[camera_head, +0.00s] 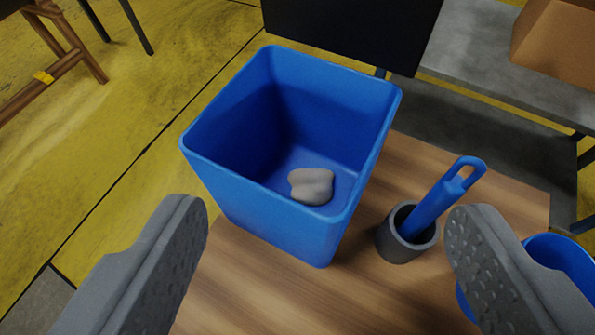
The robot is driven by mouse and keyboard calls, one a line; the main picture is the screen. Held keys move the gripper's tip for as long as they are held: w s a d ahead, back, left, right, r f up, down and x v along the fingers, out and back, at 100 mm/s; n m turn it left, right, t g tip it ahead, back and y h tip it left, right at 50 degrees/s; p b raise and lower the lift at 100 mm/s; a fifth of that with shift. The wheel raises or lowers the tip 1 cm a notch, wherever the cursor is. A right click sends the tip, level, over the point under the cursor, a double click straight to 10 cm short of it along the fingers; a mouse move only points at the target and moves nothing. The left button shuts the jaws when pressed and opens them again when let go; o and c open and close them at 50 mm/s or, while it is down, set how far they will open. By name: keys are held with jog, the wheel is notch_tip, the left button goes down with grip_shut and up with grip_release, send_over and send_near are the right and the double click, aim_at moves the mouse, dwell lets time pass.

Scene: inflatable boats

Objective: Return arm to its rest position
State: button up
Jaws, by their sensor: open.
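My gripper (325,262) shows at the bottom of the view, its two grey fingers spread wide apart with nothing between them. It is open. Ahead of it stands a blue square bin (262,222) on a wooden table top (245,290). A pale grey lump (311,185) lies on the floor of the bin. The fingers appear apart from the bin.
A dark grey cup (399,246) holding a blue-handled tool (440,198) stands right of the bin. A blue container (565,256) is partly hidden behind the right finger. A black panel (350,30), grey bench (480,50) and cardboard box (555,45) lie behind. Yellow floor is left.

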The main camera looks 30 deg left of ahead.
jog(key=w+d+r+m+t+h, duration=0.15)
jog(key=d+r, duration=0.35)
jog(key=r, duration=0.6)
jog(key=w+d+r+m+t+h, duration=0.15)
jog(key=d+r, duration=0.35)
jog(key=r, duration=0.6)
jog(key=s+d+r, duration=0.1)
jog(key=s+r, duration=0.3)
jog(key=r, duration=0.4)
jog(key=s+d+r+m+h, duration=0.1)
jog(key=s+r, duration=0.3)
jog(key=r, duration=0.5)
jog(key=s+d+r+t, duration=0.1)
jog(key=s+r, duration=0.3)
jog(key=r, duration=0.4)
jog(key=shift+s+d+r+m+h, duration=0.3)
jog(key=shift+d+h, duration=0.1)
jog(key=shift+d, duration=0.25)
